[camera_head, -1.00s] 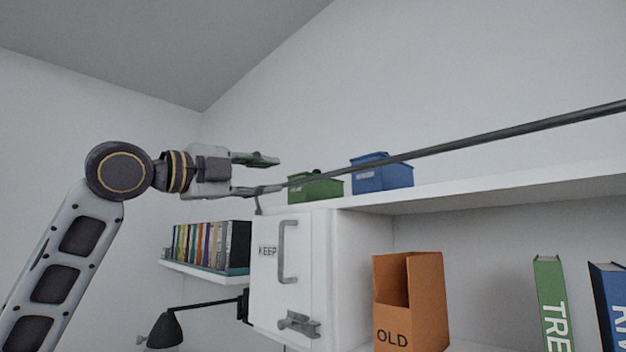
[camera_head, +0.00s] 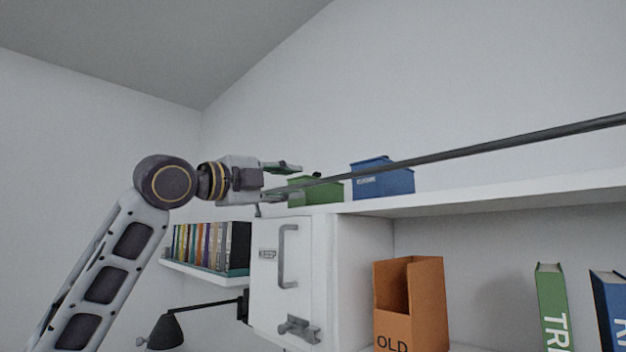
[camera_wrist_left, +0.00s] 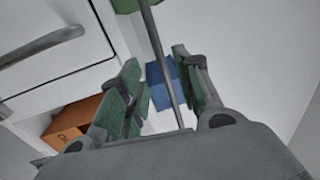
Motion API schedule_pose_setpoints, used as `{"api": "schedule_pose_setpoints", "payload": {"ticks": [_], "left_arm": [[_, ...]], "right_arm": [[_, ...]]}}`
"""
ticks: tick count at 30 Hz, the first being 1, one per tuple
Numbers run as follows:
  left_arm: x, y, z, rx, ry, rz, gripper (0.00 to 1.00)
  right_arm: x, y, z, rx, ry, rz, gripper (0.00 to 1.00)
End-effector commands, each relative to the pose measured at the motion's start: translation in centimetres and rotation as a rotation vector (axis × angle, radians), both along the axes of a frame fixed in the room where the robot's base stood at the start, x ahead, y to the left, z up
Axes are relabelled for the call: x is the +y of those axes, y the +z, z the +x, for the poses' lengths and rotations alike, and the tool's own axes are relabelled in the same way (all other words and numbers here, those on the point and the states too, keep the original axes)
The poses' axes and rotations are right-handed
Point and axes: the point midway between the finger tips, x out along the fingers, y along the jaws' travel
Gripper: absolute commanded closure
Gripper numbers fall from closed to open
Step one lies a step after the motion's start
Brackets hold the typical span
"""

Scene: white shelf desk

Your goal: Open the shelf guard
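The shelf guard is a thin dark bar (camera_head: 480,147) that slants over the white shelf unit, its right part higher in the picture. Its left end is near the shelf's top left corner, partly hidden by my gripper. My left gripper (camera_head: 285,182) is at the bar's left part, above the cabinet door, with its fingers apart. In the left wrist view, the bar (camera_wrist_left: 165,65) runs between the two open green-padded fingers (camera_wrist_left: 160,75). I cannot tell whether a finger touches it. My right gripper is not in view.
A green bin (camera_head: 315,192) and a blue bin (camera_head: 383,180) stand on the shelf top behind the bar. Below are a white door with a handle (camera_head: 283,256), an orange file box (camera_head: 426,300) and books (camera_head: 551,305). A black lamp (camera_head: 166,330) hangs lower left.

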Motion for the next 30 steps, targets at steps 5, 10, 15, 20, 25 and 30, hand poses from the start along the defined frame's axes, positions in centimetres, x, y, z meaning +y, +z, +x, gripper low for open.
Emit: {"api": "schedule_pose_setpoints", "payload": {"ticks": [5,10,15,20,25,30], "left_arm": [[-1.7,0.5,1.7,0.003,-0.001,-0.001,0.66],[-3.2,0.8,3.2,0.002,-0.001,-0.001,0.66],[-4.5,1.1,4.5,0.003,-0.001,-0.001,0.66],[-5.2,1.1,5.3,0.001,0.0,0.0,0.66],[-5.5,1.1,5.6,0.002,0.001,0.0,0.66],[-5.5,1.1,5.6,0.001,0.001,-0.001,0.66]], "right_arm": [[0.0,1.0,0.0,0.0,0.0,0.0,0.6],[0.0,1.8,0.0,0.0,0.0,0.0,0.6],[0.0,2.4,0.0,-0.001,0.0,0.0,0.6],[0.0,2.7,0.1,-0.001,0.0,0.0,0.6],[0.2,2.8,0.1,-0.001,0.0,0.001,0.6],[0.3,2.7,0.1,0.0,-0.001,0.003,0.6]]}}
